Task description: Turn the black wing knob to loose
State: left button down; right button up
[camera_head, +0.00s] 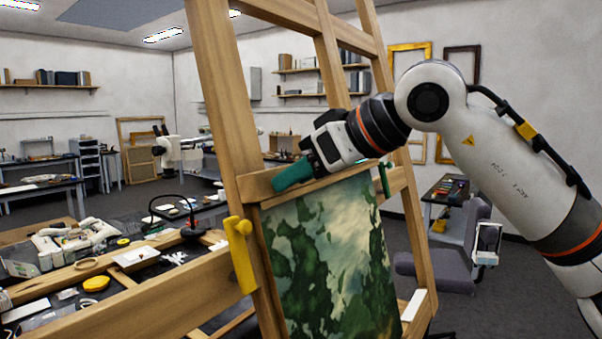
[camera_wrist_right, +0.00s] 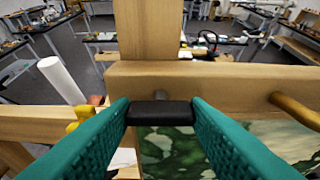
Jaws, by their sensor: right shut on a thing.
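The black wing knob (camera_wrist_right: 160,113) shows in the right wrist view as a dark bar in front of the wooden crossbar of the easel (camera_wrist_right: 225,85), lying level across the picture. A short grey stem shows just behind it. My right gripper (camera_wrist_right: 161,116) has its teal fingers closed on the two ends of the knob. In the head view my right gripper (camera_head: 280,184) reaches in from the right to the easel's crossbar (camera_head: 255,186), above the painting (camera_head: 325,260); the knob is hidden there by the fingers. My left gripper is not in view.
A yellow clamp (camera_head: 240,258) sits on the easel's left post, below my gripper. A cluttered workbench (camera_head: 70,322) stands at the left. A grey chair (camera_head: 445,273) is behind the easel at the right. Open floor lies beyond the easel.

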jog(key=o, duration=1)
jog(key=shift+d, duration=0.1)
jog(key=b+v, duration=0.3)
jog(key=v, duration=0.9)
